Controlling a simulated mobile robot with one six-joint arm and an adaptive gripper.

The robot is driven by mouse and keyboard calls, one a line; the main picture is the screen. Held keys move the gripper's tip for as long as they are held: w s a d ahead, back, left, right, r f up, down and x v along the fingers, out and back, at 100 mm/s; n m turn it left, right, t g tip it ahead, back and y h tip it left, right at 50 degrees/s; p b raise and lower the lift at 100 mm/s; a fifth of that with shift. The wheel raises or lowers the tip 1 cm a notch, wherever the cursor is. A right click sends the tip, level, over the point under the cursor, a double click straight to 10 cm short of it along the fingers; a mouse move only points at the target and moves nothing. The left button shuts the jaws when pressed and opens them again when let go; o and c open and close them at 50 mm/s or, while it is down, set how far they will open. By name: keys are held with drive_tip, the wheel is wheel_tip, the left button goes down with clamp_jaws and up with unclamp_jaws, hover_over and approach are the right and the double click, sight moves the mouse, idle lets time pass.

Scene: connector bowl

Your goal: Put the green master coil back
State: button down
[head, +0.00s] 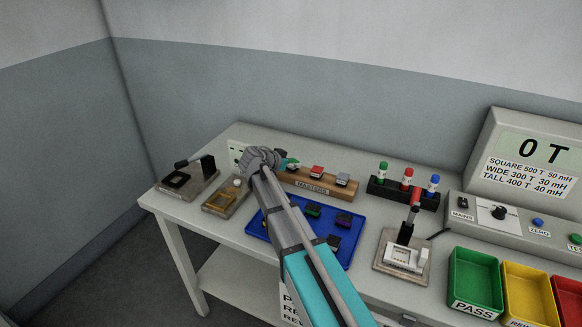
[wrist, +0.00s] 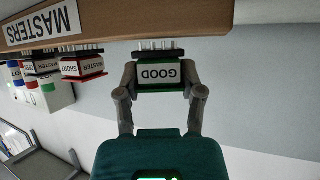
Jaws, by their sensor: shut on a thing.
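The green master coil (wrist: 158,73) has a white label reading GOOD and a row of metal pins. My gripper (wrist: 160,80) is shut on it, one finger on each side. In the wrist view its pins point at the edge of the wooden MASTERS rack (wrist: 225,17); I cannot tell whether they touch it. In the head view a bit of green coil (head: 291,161) shows beside my gripper (head: 279,161), at the left end of the rack (head: 330,189). My gripper hides part of it and that end of the rack.
The red SHORT master (head: 316,171) and a grey master (head: 342,179) stand on the rack. A blue tray (head: 257,225) with several dark parts lies in front, partly under my arm. A black holder (head: 390,190) with three coloured-capped bottles stands to the right.

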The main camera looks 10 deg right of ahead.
drive_tip(key=shift+f, duration=0.15)
drive_tip(key=shift+c, duration=1)
unclamp_jaws()
drive_tip(key=shift+s+a+r, duration=0.1)
drive_tip(key=shift+a+r, duration=0.05)
drive_tip(key=shift+r, duration=0.2)
drive_tip(key=shift+p+v, duration=1.85)
drive_tip(key=shift+v, duration=1.65)
drive_tip(key=shift+f, duration=0.1)
